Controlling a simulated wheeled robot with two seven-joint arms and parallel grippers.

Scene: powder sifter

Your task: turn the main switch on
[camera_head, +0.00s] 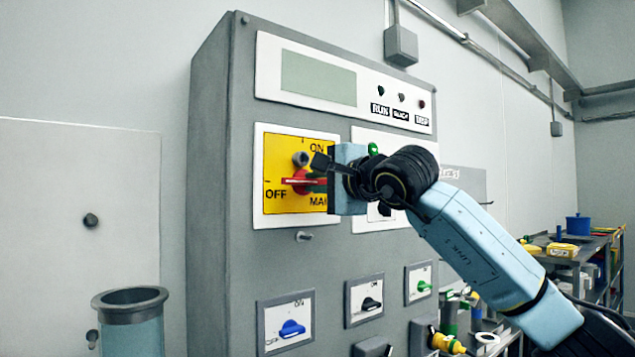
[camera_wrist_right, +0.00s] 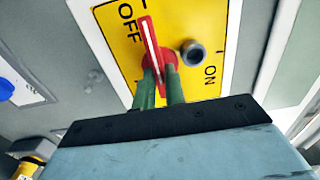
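The main switch is a red handle (camera_head: 300,181) on a yellow plate (camera_head: 283,206) marked ON at the top and OFF at the left. The handle lies about level, with its free end by OFF. My right gripper (camera_head: 318,182) reaches it from the right. In the right wrist view, the green fingers of my right gripper (camera_wrist_right: 161,88) stand on either side of the red handle (camera_wrist_right: 150,42), close against its near part. The blue gripper body hides part of the plate's right side in the head view. My left gripper is not in view.
A grey peg (camera_head: 301,158) sticks out above the handle. Smaller switches with blue (camera_head: 291,328), black (camera_head: 371,304) and green (camera_head: 423,286) handles sit lower on the grey cabinet (camera_head: 215,190). A cluttered bench (camera_head: 585,250) stands at the right.

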